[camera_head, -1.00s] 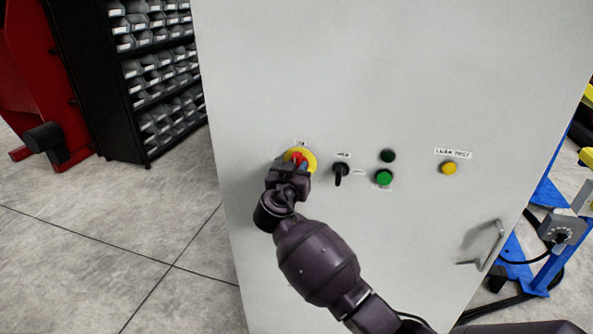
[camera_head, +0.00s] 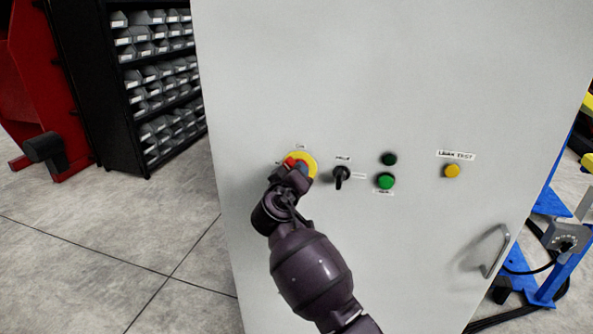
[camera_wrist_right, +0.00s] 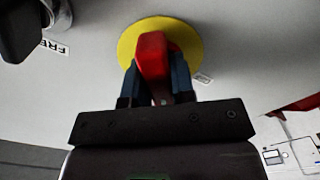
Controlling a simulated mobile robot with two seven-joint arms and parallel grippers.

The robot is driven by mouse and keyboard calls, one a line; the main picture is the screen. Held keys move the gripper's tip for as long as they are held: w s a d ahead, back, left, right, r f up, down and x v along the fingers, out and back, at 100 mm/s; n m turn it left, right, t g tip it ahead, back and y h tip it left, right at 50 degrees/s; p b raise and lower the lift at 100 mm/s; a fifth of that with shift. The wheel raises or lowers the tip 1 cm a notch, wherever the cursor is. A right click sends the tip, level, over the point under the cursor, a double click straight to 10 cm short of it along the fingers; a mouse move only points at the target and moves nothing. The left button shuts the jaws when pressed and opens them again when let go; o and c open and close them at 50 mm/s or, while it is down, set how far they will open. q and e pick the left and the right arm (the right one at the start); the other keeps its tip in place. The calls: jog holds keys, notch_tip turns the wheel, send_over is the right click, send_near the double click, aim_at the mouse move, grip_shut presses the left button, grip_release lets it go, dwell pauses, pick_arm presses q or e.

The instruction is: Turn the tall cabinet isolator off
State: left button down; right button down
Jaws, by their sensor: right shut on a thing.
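The tall grey cabinet (camera_head: 420,80) fills the middle of the head view. Its isolator is a red handle (camera_head: 290,161) on a round yellow plate (camera_head: 304,157), at the left of the control row. In the wrist view the red handle (camera_wrist_right: 153,55) stands out from the yellow plate (camera_wrist_right: 190,40). My right gripper (camera_head: 299,168) is shut on the handle; its blue-grey fingers (camera_wrist_right: 154,80) sit on both sides of it in the wrist view. In the head view the gripper hides the lower part of the handle and plate. My left gripper is not in view.
Right of the isolator are a black selector switch (camera_head: 341,174), a dark green lamp (camera_head: 389,159), a green button (camera_head: 385,181) and a yellow button (camera_head: 452,171). A door handle (camera_head: 495,251) is lower right. A bin shelf (camera_head: 140,120) stands behind, left.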

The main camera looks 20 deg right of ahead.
jog(key=n+p, duration=0.2)
jog(key=n, duration=0.2)
jog(key=shift+n, duration=0.4)
jog(key=shift+n+p, duration=0.35)
jog(key=shift+n, duration=0.75)
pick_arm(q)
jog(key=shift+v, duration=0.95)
pick_arm(e)
jog(key=shift+n, duration=1.2)
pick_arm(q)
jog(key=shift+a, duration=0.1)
pick_arm(e)
jog(key=c, duration=1)
grip_release()
jog(key=shift+o, duration=0.2)
jog(key=shift+s, duration=0.1)
pick_arm(q)
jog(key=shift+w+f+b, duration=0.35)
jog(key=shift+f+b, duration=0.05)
jog(key=shift+b, duration=0.5)
pick_arm(e)
jog(key=v, duration=1)
jog(key=shift+s+a, duration=0.25)
jog(key=shift+a, duration=0.05)
jog(key=shift+r, duration=0.1)
